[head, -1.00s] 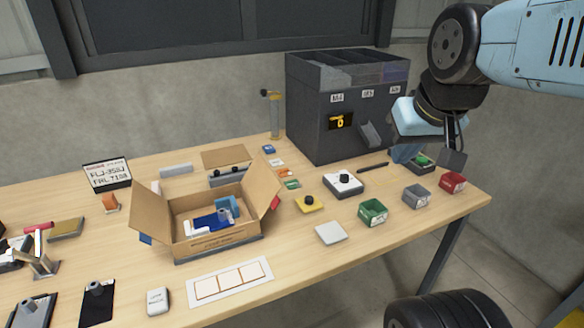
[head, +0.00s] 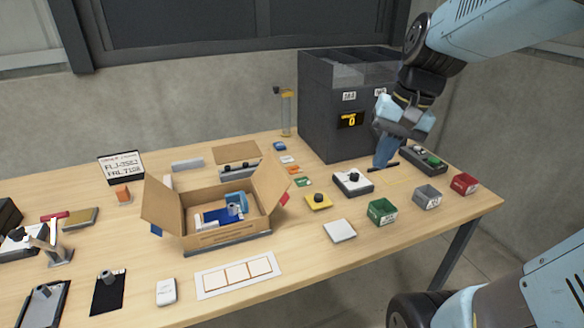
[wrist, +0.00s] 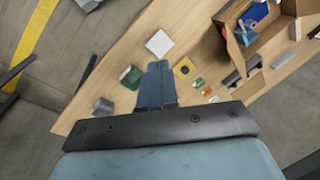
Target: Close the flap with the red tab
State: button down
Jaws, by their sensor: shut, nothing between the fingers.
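An open cardboard box (head: 228,238) stands on the table left of centre in the head view, with white and blue items inside. Its right flap (head: 268,186) stands up and leans outward, with a red tab (head: 284,198) on its outer side. The left flap (head: 163,203) also leans outward, with a blue tab (head: 157,230) below it. The far flap (head: 236,152) lies folded outward. My gripper (head: 383,164) is shut and empty, pointing down right of the box, in front of the dark bin unit. The wrist view shows its fingers (wrist: 158,68) together and the box (wrist: 239,48) at upper right.
The dark bin unit (head: 325,120) stands behind, right of the box. Between box and gripper sit a yellow button block (head: 318,203) and a white knob box (head: 352,185). Green (head: 382,213), grey (head: 427,199) and red bins (head: 465,185) line the right front. A thin column (head: 287,112) stands behind.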

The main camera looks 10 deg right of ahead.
jog(key=w+f+m+g+y, duration=0.5)
jog(key=w+f+m+y, duration=0.7)
jog(key=w+f, duration=0.5)
jog(key=y, duration=0.1)
send_near(288, 185)
notch_tip(288, 185, down, 4)
jog(key=a, duration=0.3)
jog(key=shift+s+a+r+n, duration=0.15)
jog(key=shift+s+a+r, duration=0.05)
jog(key=shift+a+r, duration=0.4)
jog(key=shift+s+a+r+n, duration=0.15)
jog(key=shift+s+a+r, duration=0.1)
jog(key=shift+a+r, duration=0.4)
